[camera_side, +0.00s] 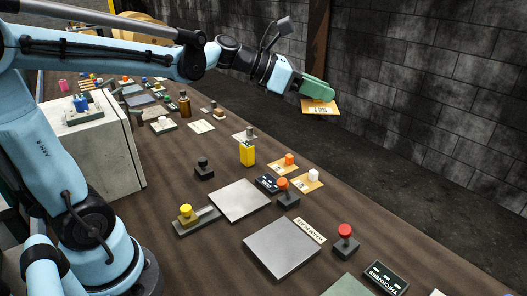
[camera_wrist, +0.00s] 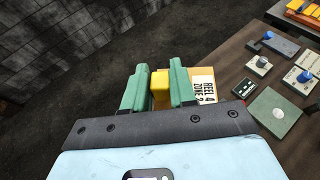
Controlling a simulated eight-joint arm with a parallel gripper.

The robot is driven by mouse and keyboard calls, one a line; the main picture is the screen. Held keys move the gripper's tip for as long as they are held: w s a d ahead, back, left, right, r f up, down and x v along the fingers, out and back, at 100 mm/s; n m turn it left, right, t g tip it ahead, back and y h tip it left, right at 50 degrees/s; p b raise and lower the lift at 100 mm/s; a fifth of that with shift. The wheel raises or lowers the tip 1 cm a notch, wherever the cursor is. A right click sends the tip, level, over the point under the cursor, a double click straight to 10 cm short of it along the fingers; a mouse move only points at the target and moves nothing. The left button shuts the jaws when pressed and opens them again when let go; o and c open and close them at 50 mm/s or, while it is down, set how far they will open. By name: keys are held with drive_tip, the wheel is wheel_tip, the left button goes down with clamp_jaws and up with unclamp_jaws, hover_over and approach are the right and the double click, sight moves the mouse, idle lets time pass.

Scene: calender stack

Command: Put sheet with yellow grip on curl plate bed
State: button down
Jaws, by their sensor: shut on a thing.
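My gripper (camera_side: 317,92) has green fingers and is shut on a yellow grip (camera_wrist: 160,88), which shows between the fingers in the wrist view. The tan sheet (camera_side: 321,107) hangs below the fingers in the side view, beyond the table's far edge and in the air. In the wrist view the sheet (camera_wrist: 203,83) carries a white label reading REEL 4 ZONE, partly hidden by a finger. No plate bears a legible curl plate name. Two bare grey plates, one upper (camera_side: 240,200) and one lower (camera_side: 282,248), lie on the table.
The brown table (camera_side: 225,242) holds orange-grip (camera_side: 289,160) and white-grip sheets (camera_side: 313,177), a yellow block (camera_side: 247,154), a red-knobbed post (camera_side: 345,238) and a THICKNESS box (camera_side: 386,277). A pale cabinet (camera_side: 105,145) stands at left. Open floor and a block wall surround my gripper.

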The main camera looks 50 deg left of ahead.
drive_tip(key=s+a+r+n+t+y, duration=0.1)
drive_tip(key=s+a+r+n+y, duration=0.1)
drive_tip(key=s, duration=0.5)
drive_tip(key=shift+a+r+n+t+y, duration=0.2)
drive_tip(key=shift+a+n+t+y, duration=0.15)
drive_tip(key=shift+n+y, duration=0.4)
idle(0.3)
drive_tip(key=w+a+f+m+g+h, duration=0.2)
drive_tip(key=a+f+m+h, duration=0.25)
drive_tip(key=f, duration=0.55)
drive_tip(key=shift+s+a+f+m+g+h, duration=0.6)
drive_tip(key=shift+s+a+f+m+g, duration=0.35)
drive_tip(key=shift+f, duration=2)
drive_tip(key=shift+s+a+f+m+g+h, duration=0.6)
drive_tip(key=shift+s+f, duration=0.55)
drive_tip(key=shift+f, duration=1.75)
drive_tip(key=shift+s+a+f+m+g+h, duration=0.6)
drive_tip(key=shift+s+a+f+m+g, duration=0.35)
drive_tip(key=shift+f, duration=2)
drive_tip(key=shift+s+d, duration=0.1)
drive_tip(key=shift+d, duration=0.1)
